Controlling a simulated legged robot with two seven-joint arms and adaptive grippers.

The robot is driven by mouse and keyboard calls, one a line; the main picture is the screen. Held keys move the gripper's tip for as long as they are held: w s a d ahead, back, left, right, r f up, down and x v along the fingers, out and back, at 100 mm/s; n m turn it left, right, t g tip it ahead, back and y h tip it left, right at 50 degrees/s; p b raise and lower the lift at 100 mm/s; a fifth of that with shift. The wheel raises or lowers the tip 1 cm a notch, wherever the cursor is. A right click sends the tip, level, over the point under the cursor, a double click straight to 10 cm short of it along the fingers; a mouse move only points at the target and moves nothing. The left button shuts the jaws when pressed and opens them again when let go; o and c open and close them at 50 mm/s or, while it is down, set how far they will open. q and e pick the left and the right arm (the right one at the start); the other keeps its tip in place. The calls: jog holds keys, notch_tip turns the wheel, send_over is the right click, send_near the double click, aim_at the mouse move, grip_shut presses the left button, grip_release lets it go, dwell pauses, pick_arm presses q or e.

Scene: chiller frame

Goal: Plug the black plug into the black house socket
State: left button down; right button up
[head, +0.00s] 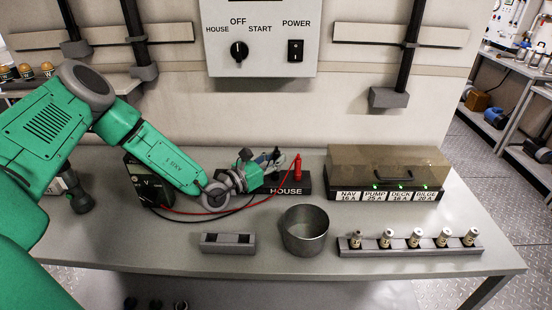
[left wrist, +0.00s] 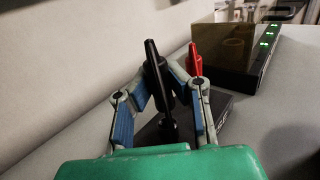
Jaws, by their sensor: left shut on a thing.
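My left gripper (head: 268,163) is at the left part of the dark block labelled HOUSE (head: 286,190). In the left wrist view its fingers (left wrist: 160,92) are shut around the black plug (left wrist: 154,62), which stands nearly upright between them. The black plug's lower part reaches down over the HOUSE block (left wrist: 222,103). I cannot tell whether it sits in the black socket, which is hidden behind the gripper and plug. The red plug (head: 298,170) stands upright on the right part of the block; it also shows in the left wrist view (left wrist: 195,60). My right gripper is not in view.
A meter (head: 148,186) with red and black leads stands at left. A metal cup (head: 305,232), a grey two-slot holder (head: 228,243) and a rack of fuses (head: 410,247) stand in front. A covered fuse box (head: 388,170) is right. A switch panel (head: 262,38) hangs above.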

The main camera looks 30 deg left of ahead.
pick_arm(q)
jog(key=shift+d+f, duration=0.1)
jog(key=shift+f, duration=0.1)
jog(key=shift+f, duration=0.1)
jog(key=shift+f+b, duration=0.25)
jog(key=shift+b, duration=0.2)
jog(key=shift+f, duration=0.1)
jog(key=shift+r, duration=0.35)
jog(key=shift+a, duration=0.35)
dwell(1.0)
jog(key=shift+f+b, duration=0.65)
jog(key=shift+f, duration=0.25)
jog(key=c, duration=1.6)
grip_release()
